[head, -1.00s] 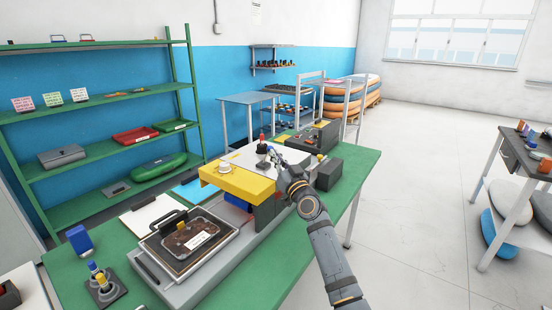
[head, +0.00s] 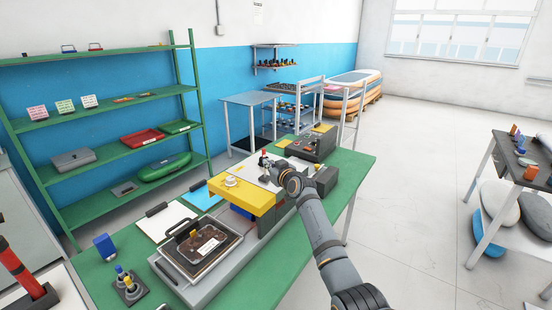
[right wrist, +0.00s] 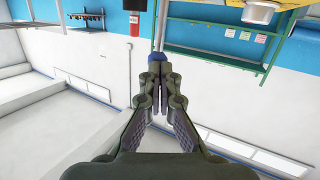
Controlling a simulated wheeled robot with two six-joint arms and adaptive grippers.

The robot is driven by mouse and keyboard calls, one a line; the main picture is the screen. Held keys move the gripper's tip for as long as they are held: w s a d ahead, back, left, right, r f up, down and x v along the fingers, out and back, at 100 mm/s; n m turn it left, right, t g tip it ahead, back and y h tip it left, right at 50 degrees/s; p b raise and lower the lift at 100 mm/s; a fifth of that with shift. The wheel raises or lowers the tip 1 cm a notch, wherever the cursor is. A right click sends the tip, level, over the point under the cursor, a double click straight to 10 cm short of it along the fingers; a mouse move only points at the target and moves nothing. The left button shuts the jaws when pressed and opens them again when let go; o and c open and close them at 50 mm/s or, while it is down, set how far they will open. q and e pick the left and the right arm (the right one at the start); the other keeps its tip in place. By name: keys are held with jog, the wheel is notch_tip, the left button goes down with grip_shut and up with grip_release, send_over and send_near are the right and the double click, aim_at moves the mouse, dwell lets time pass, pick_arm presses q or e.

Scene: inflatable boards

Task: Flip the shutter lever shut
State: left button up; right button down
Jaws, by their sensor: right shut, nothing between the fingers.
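A machine bed with a white plate (head: 248,174) and a yellow front cover (head: 240,198) stands on the green bench. A small upright lever with a red top (head: 264,154) rises at the plate's back; I take it for the shutter lever. My right gripper (head: 266,171) is just in front of and beside it, partly hidden by its own wrist, so contact cannot be told. In the right wrist view the gripper's fingers (right wrist: 157,82) are together and empty, with a blue piece and a grey rod beyond the tips. My left gripper is out of view.
A framed dark panel with a handle (head: 200,248) sits at the bench's near end. A dark control box (head: 311,143) stands behind the plate. A two-knob switch block (head: 128,287) and a blue block (head: 105,247) lie at left. Open floor is on the right.

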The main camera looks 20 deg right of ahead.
jog(key=shift+w+a+r+n+g+h+p, duration=0.3)
jog(key=shift+w+a+r+g+p, duration=0.15)
jog(key=shift+w+g+p, duration=0.5)
jog(key=shift+a+f, duration=0.15)
jog(key=shift+f, duration=0.1)
jog(key=shift+s+f, duration=0.1)
jog(key=shift+f, duration=0.1)
jog(key=shift+s+r, duration=0.1)
jog(key=shift+r, duration=0.15)
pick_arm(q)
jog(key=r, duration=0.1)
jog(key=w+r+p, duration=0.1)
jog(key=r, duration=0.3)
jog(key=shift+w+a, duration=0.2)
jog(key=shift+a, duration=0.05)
pick_arm(e)
jog(key=shift+r, duration=0.65)
